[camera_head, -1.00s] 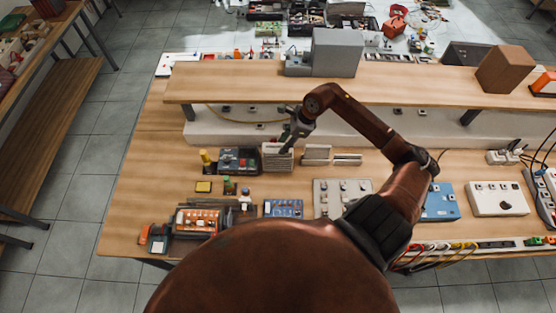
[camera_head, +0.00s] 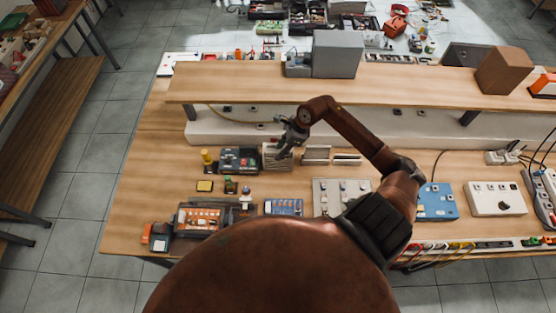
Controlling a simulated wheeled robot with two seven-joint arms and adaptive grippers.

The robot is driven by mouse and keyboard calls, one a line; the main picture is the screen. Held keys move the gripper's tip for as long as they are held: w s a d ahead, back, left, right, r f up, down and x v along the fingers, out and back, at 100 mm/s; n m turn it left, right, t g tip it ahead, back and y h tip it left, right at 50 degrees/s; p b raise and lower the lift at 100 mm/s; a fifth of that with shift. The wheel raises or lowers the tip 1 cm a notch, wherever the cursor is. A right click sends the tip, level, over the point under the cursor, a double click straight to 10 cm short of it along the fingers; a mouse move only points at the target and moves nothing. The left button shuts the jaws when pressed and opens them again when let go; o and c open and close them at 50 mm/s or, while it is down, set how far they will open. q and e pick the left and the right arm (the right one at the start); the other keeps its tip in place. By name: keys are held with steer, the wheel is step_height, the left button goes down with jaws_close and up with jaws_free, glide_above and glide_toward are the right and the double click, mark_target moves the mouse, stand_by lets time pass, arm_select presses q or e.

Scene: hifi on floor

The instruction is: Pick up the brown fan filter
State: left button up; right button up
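A small light-brown slatted block (camera_head: 271,160), which looks like the fan filter, stands upright on the workbench just below the raised shelf, left of centre. My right gripper (camera_head: 284,152) is at this block. Its fingers point down and overlap the block's upper right part in the view, hiding some of it. I cannot tell whether the fingers touch it or how far apart they are. My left gripper is out of view.
A dark device (camera_head: 239,160) stands close left of the block, and pale upright plates (camera_head: 317,154) stand to its right. The raised shelf (camera_head: 400,87) runs behind, with a grey box (camera_head: 338,54) on it. A blue module (camera_head: 284,207) lies in front.

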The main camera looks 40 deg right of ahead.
steer(key=shift+f, duration=0.15)
stand_by(0.5)
jaws_close()
